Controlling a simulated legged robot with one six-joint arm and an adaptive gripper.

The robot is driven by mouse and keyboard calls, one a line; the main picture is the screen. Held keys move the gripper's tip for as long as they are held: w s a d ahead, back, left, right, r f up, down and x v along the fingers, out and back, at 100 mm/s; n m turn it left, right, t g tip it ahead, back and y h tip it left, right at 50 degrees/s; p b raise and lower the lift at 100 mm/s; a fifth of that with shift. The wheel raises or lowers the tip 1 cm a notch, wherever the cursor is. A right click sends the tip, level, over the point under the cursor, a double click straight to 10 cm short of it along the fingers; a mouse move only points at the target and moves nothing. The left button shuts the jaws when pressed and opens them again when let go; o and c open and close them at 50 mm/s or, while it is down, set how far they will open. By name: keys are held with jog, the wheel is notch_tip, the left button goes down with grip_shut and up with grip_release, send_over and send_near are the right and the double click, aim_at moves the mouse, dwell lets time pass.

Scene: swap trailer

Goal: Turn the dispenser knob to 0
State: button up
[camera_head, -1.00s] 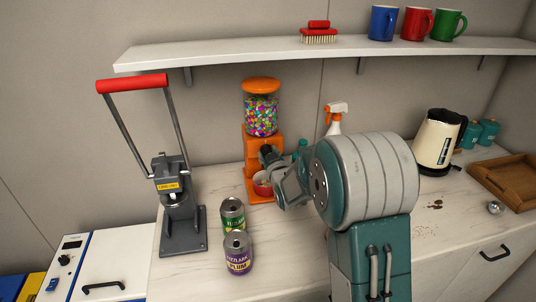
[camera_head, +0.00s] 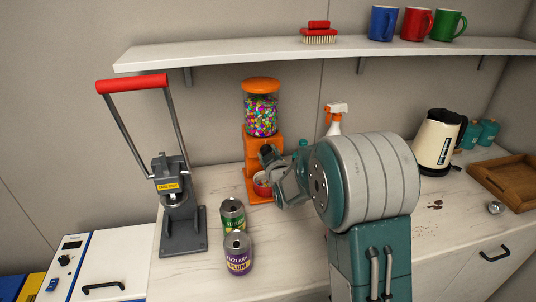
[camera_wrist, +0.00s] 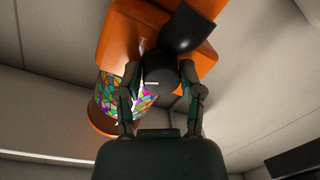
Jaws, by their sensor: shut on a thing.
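The orange candy dispenser (camera_head: 261,88) stands on the counter against the back wall, its clear globe full of colored candies. In the wrist view its orange body (camera_wrist: 110,45) and globe show behind my gripper (camera_wrist: 160,88). The dark round knob (camera_wrist: 168,68) sits between my two fingers, which are shut on it. A small white mark shows on the knob, but I cannot read any number.
Two cans (camera_head: 238,252) stand in front, left of my arm. A press with a red handle (camera_head: 180,220) is further left. A spray bottle (camera_head: 333,120) is behind my arm, and a kettle (camera_head: 437,140) and wooden tray (camera_head: 512,182) are at the right.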

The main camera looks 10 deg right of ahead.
jog(key=o, duration=1.1)
jog(key=shift+f, duration=0.3)
jog(key=shift+o, duration=0.3)
jog(key=shift+w+r, duration=0.1)
jog(key=shift+r, duration=0.1)
jog(key=s, duration=1.2)
jog(key=shift+d+r, duration=0.3)
jog(key=shift+r, duration=0.05)
